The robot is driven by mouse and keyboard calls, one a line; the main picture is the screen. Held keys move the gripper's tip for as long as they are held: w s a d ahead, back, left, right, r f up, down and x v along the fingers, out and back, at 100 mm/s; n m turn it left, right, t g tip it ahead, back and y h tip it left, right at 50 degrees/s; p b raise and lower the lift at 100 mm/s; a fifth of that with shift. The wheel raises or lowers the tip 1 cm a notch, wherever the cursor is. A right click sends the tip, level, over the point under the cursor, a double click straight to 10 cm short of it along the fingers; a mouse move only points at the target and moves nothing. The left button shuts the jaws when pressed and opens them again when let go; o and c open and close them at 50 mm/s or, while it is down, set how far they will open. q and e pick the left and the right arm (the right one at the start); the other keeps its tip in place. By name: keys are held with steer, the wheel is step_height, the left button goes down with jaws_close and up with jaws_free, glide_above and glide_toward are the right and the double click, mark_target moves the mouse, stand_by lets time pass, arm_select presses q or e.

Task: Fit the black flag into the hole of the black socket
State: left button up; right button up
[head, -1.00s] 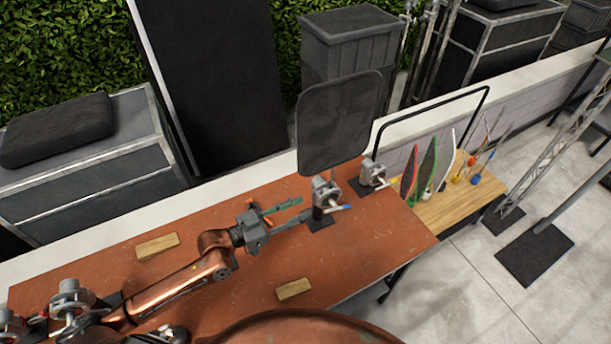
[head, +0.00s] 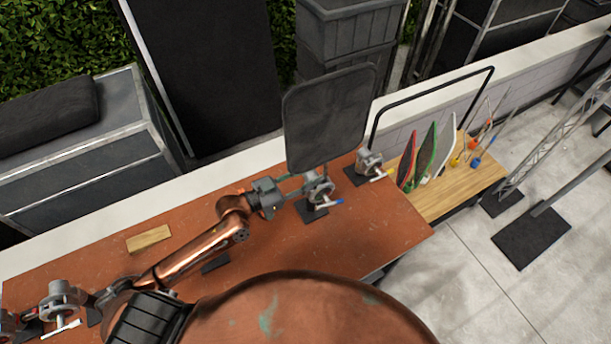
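The black flag (head: 328,118) is a dark panel with rounded corners. It stands upright above a grey metal socket (head: 319,187) on a black base plate, near the table's right end. Its stem's lower end is hard to make out, so I cannot tell how it sits in the socket. My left gripper (head: 300,187) reaches in from the left, with its fingers at the socket, just below the flag. The fingers overlap the socket, and I cannot tell whether they hold anything. My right gripper is out of view.
A second grey socket (head: 369,161) holds a black open frame (head: 432,91) to the right. Red, green and white panels stand on a wooden surface (head: 443,203) beyond. A wooden block (head: 148,238) lies on the rust-red table (head: 300,249), whose middle is mostly clear.

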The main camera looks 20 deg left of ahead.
mark_target(324, 170)
arm_select(q)
steer(key=shift+p+x, duration=0.35)
steer(key=shift+x, duration=1.85)
steer(key=shift+d, duration=0.25)
steer(key=c, duration=0.4)
jaws_close()
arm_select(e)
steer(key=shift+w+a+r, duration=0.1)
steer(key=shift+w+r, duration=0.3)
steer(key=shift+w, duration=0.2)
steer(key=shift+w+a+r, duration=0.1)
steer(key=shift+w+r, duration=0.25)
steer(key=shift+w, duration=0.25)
arm_select(q)
steer(key=shift+r, duration=0.1)
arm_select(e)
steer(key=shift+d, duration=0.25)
arm_select(q)
steer(key=shift+r+p, duration=0.15)
steer(key=shift+p, duration=0.2)
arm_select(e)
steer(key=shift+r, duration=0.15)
